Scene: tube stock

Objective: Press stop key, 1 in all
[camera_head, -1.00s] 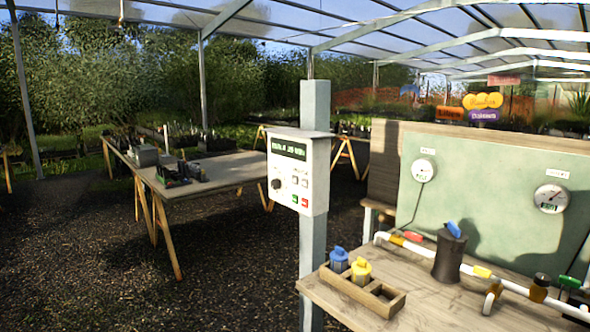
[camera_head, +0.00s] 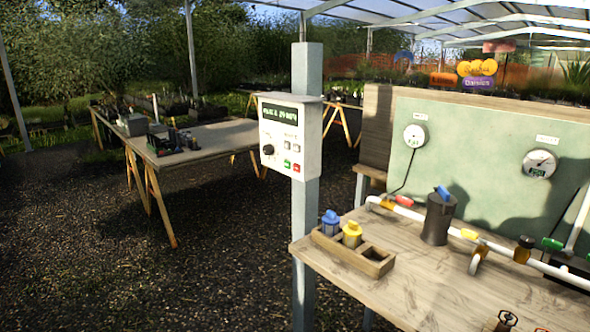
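A white control box (camera_head: 275,140) is fixed to a grey post, with a dark green display, a black knob and several small keys on its front. A red key (camera_head: 296,168), likely the stop key, is at the lower right of the panel, beside a green key (camera_head: 287,162). Their lettering is too small to read. Nothing touches the keys. Neither of my grippers can be made out in this view.
The grey post (camera_head: 306,230) stands at the left end of a wooden bench (camera_head: 400,285). The bench holds a wooden tray (camera_head: 375,268) with blue and yellow caps, a black canister (camera_head: 438,220) and white piping. Small dark items (camera_head: 507,321) at the bottom edge are unclear.

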